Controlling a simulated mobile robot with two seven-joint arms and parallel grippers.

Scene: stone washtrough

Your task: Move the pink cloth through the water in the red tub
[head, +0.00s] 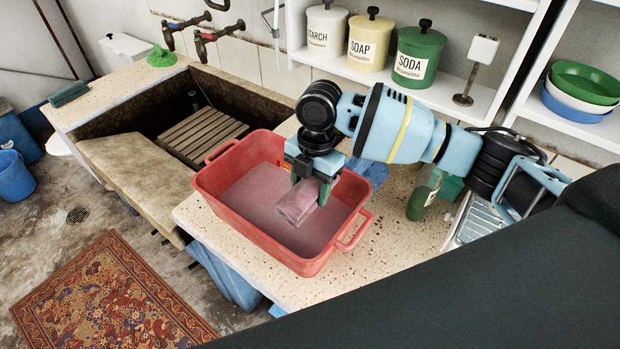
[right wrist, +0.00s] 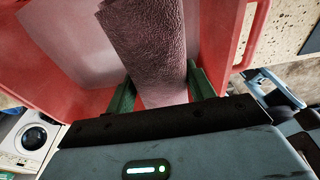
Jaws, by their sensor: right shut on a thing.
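The red tub (head: 270,245) stands on the speckled counter and holds greyish-pink water (head: 262,200). The pink cloth (head: 298,203) is a thick roll or fold inside the tub's outline, at the right half of the water. My right gripper (head: 309,190) points down over the tub with its green fingers shut on the cloth. In the right wrist view the cloth (right wrist: 150,45) stretches away from between the fingers (right wrist: 158,88). I cannot tell how far its lower end is under the water. My left gripper is not in view.
The stone trough (head: 130,165) with a wooden slatted rack (head: 203,135) lies to the left of the tub. A green bottle (head: 420,200) and a metal drainer (head: 478,222) stand to the right. Free counter (head: 385,245) shows right of the tub.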

